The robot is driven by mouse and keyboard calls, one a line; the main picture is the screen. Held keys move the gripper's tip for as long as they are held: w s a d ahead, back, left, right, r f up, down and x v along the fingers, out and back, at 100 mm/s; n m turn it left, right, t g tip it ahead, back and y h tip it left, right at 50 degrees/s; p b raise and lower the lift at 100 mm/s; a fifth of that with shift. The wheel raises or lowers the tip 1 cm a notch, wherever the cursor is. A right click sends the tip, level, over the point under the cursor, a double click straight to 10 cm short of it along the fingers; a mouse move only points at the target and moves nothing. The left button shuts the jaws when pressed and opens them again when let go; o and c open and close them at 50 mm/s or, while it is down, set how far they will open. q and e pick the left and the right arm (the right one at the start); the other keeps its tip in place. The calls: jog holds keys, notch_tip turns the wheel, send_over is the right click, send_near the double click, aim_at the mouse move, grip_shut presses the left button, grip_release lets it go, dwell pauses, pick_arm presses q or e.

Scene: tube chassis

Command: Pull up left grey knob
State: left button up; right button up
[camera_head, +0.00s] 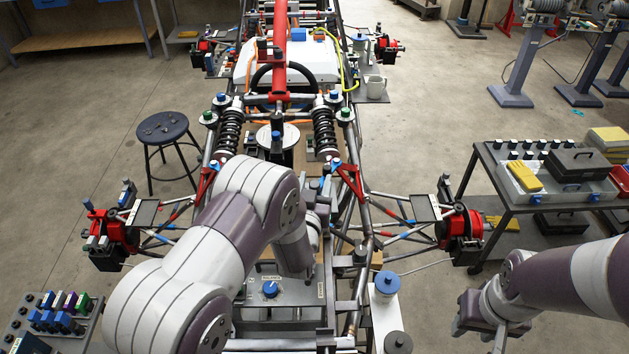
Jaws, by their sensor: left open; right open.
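The tube chassis (370,215) runs away from me down the middle. I cannot make out a matching grey knob on the left; my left arm covers much of the chassis there. My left gripper (318,205) is over the middle of the chassis, mostly hidden by its own arm, open, with no object visible in it. My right gripper (482,330) is open and empty at the lower right, pointing down, apart from the grey knob on its left.
A panel with a blue dial (270,289) lies below my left wrist. A block of coloured switches (60,315) is at lower left. A black stool (163,127) stands left of the chassis. A cart (500,185) with cases and yellow items stands at right.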

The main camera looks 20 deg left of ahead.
pick_arm(q)
jog(key=shift+c, duration=0.3)
grip_shut()
jog(key=shift+w+r, duration=0.1)
jog(key=shift+r, duration=0.95)
jog(key=shift+o, duration=0.3)
grip_release()
jog(key=shift+s, duration=0.2)
jog(key=shift+s+d+f, duration=0.1)
jog(key=shift+s+f, duration=0.05)
jog(key=shift+s, duration=0.1)
jog(key=s+b, duration=0.4)
jog(key=s, duration=0.8)
jog(key=shift+d, duration=0.45)
